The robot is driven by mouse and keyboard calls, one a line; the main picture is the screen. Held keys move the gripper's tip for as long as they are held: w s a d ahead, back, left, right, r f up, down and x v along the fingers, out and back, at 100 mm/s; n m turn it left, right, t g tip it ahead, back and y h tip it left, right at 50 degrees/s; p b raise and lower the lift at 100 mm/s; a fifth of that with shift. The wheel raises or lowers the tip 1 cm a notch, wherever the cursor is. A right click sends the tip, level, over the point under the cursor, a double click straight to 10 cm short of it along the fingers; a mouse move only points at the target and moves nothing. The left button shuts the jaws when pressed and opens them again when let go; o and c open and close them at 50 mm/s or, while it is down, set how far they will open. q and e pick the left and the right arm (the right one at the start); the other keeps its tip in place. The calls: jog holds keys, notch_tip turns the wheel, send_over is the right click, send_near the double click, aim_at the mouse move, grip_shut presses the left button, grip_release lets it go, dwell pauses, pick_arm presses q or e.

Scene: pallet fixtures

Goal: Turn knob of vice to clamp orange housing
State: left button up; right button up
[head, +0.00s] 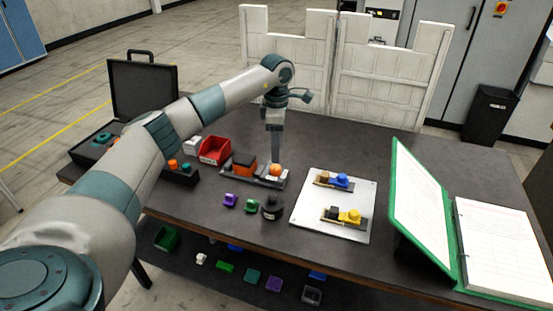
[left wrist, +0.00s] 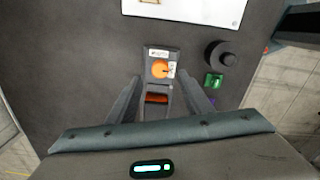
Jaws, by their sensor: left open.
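The vice (head: 263,183) is a low grey fixture on the dark table in the head view. The orange housing (head: 243,165) sits in it at the left, and the round orange knob (head: 275,170) is at its right end. My left gripper (head: 275,157) points down just above the knob. In the left wrist view its open fingers (left wrist: 160,76) lie on either side of the knob (left wrist: 160,69), with the housing (left wrist: 156,98) nearer the palm. I cannot tell whether the fingers touch the knob. My right gripper is not in view.
A white plate (head: 310,215) with blue and yellow knobbed fixtures lies right of the vice. A black round part (head: 272,208), green and purple pieces stand in front. A red bin (head: 214,150) is behind left. A green binder (head: 427,215) stands at the right.

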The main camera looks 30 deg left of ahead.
aim_at(277, 167)
pick_arm(q)
jog(key=shift+f+p, duration=0.85)
jog(key=shift+f, duration=2.3)
jog(key=c, duration=1.1)
